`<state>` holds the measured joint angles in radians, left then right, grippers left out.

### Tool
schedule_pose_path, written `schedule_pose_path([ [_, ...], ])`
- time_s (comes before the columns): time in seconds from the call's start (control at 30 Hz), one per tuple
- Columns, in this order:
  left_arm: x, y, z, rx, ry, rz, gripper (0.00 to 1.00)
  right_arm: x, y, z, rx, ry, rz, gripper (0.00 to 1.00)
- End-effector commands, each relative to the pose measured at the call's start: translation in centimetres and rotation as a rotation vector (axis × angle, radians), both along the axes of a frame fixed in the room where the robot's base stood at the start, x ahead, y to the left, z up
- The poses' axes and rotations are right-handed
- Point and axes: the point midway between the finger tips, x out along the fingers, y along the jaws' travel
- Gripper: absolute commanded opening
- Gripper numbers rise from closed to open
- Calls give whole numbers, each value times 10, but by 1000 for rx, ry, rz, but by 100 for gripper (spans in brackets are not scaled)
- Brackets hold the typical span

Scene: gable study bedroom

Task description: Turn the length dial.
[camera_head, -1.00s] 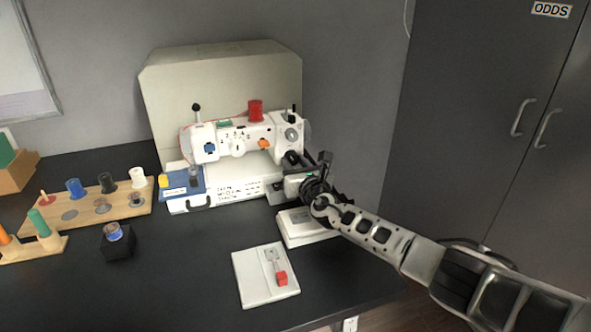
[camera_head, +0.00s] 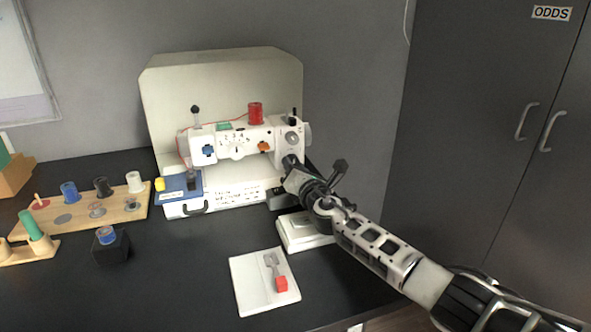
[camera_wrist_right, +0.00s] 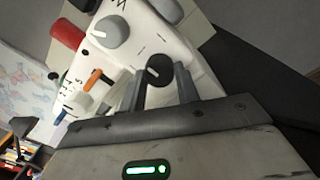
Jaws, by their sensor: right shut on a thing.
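The white sewing machine (camera_head: 228,146) stands against the pale case at the back of the table. My right gripper (camera_head: 288,167) is at the lower right pillar of the machine. In the right wrist view, a round black dial (camera_wrist_right: 157,70) with a short pale mark sits between the fingertips of my right gripper (camera_wrist_right: 160,76), which is shut on it. The gripper hides this dial in the head view. A grey dial (camera_wrist_right: 107,31) sits higher on the pillar and also shows in the head view (camera_head: 291,138). I cannot read which is labelled length. My left gripper is not in view.
A red spool (camera_head: 255,113) tops the machine. An orange knob (camera_head: 263,146) and blue knob (camera_head: 208,151) are on its front. A white pedal-like block (camera_head: 303,231) lies under my right arm. A white plate with a red lever (camera_head: 281,284) is in front. Spool racks (camera_head: 125,207) stand left.

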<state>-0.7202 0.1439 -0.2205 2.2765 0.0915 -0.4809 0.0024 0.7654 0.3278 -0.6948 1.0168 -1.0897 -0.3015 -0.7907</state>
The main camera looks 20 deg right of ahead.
Motion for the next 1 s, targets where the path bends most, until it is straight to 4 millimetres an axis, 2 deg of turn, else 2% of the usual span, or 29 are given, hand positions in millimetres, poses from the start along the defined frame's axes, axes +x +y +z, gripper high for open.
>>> schedule_pose_path([
  [0.3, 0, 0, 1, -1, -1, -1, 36, -1, 1, -2, 2, 4, 4, 9],
  [0.33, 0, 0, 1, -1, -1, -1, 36, -1, 1, -2, 1, 4, 4, 34],
  [0.4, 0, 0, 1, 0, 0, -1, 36, -1, 1, -2, 1, 3, 2, 53],
  [0.77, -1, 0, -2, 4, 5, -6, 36, 0, -1, -2, -7, 3, -2, 53],
  [0.87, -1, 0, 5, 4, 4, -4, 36, 0, -2, 0, -65, 3, -3, 53],
  [1.0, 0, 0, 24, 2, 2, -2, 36, 0, -3, 5, -269, -5, -3, 53],
])
